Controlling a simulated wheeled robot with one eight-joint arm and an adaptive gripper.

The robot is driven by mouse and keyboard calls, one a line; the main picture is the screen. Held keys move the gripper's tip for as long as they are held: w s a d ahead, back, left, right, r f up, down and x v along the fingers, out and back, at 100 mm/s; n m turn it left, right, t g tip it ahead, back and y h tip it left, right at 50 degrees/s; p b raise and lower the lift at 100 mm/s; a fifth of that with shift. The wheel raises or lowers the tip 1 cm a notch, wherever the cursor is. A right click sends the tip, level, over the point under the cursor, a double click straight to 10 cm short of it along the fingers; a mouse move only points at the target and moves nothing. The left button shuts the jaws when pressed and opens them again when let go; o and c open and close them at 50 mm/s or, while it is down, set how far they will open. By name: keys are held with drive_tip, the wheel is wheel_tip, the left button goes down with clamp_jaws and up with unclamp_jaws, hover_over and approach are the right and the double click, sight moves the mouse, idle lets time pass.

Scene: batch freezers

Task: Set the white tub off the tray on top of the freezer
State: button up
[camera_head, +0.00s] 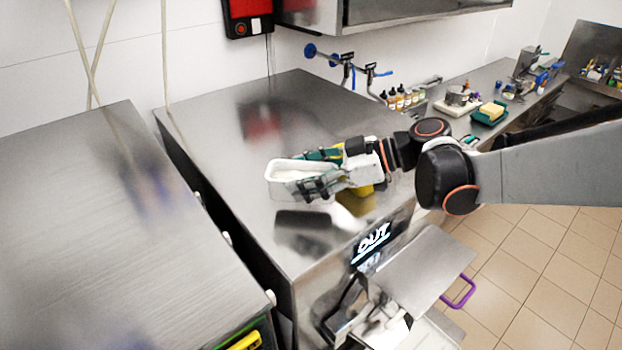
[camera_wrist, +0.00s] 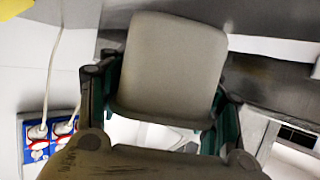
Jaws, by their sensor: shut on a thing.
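The white tub (camera_head: 287,168) is an open, rounded rectangular container, roughly level. My gripper (camera_head: 318,172), with green and dark fingers, is shut on it from the right. The tub hangs over the steel top of the middle freezer (camera_head: 270,110); a dark reflection lies below, and it looks apart from the surface. In the wrist view the tub (camera_wrist: 172,65) fills the space between the two fingers (camera_wrist: 165,105). I cannot tell which object is the task's tray; a green tray (camera_head: 477,117) with a yellow block stands on the far counter.
A yellow object (camera_head: 365,190) shows partly behind my gripper. Another steel freezer (camera_head: 80,190) stands to the left across a narrow gap. Wall taps (camera_head: 345,68) and bottles (camera_head: 402,99) are at the back. The freezer top behind the tub is clear.

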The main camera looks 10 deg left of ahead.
drive_tip(key=shift+f, duration=1.95)
drive_tip(key=shift+s, duration=0.1)
drive_tip(key=o, duration=1.1)
drive_tip(key=shift+o, duration=0.2)
drive_tip(key=shift+d+r, duration=0.1)
drive_tip(key=shift+d, duration=0.05)
drive_tip(key=b+v, duration=0.1)
drive_tip(key=v, duration=1)
drive_tip(key=shift+d+r, duration=0.2)
drive_tip(key=shift+d, duration=0.15)
